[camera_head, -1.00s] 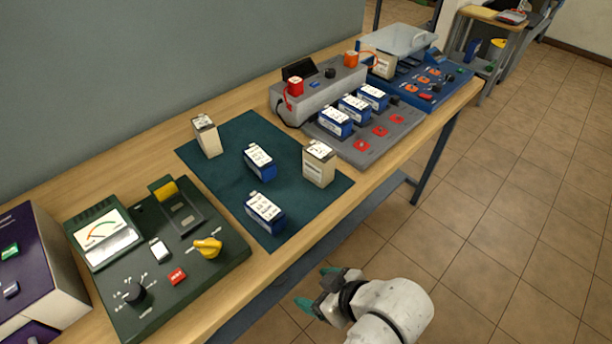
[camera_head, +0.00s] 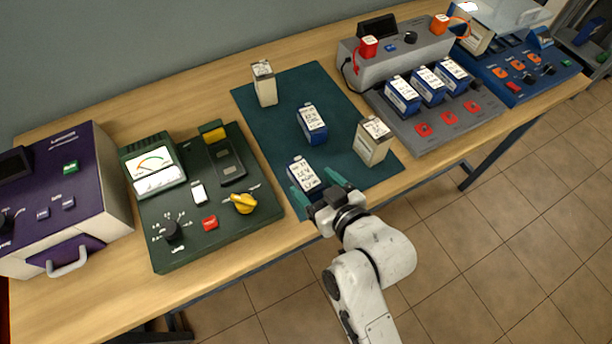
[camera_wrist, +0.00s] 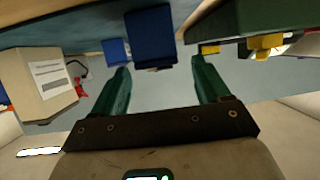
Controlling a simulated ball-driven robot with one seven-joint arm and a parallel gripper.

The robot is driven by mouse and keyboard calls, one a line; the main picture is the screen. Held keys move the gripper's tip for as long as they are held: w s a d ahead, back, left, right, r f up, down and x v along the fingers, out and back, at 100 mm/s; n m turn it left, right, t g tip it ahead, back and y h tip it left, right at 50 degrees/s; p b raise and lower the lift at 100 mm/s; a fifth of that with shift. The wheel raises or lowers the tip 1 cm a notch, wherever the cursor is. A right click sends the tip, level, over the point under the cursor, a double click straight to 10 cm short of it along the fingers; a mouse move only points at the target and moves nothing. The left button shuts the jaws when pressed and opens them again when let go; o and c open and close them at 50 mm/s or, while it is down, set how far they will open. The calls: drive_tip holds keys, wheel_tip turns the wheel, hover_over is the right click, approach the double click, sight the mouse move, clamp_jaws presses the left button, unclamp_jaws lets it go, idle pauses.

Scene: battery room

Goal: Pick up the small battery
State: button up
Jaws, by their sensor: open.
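Two blue batteries with white tops stand on the dark teal mat (camera_head: 268,128). The nearer one (camera_head: 304,174) is by the mat's front edge, the other (camera_head: 312,122) near its middle. Two beige batteries also stand there, one at the back (camera_head: 264,85) and one at the right (camera_head: 372,142). Which one is called small is unclear. My gripper (camera_head: 316,187) is open and empty at the bench's front edge, by the nearer blue battery. In the wrist view, that blue battery (camera_wrist: 151,38) is ahead of the open fingertips (camera_wrist: 161,68), apparently not between them.
A green meter tester (camera_head: 196,225) and a purple unit (camera_head: 70,190) stand to the left. A grey charger (camera_head: 420,128) with several blue batteries and a blue charger (camera_head: 520,75) stand to the right. The beige battery shows at the left in the wrist view (camera_wrist: 30,88).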

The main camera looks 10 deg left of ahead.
sight(305, 175)
drive_tip(key=shift+p+x, duration=0.6)
drive_tip(key=shift+x, duration=1.95)
clamp_jaws()
drive_tip(key=shift+r, duration=0.1)
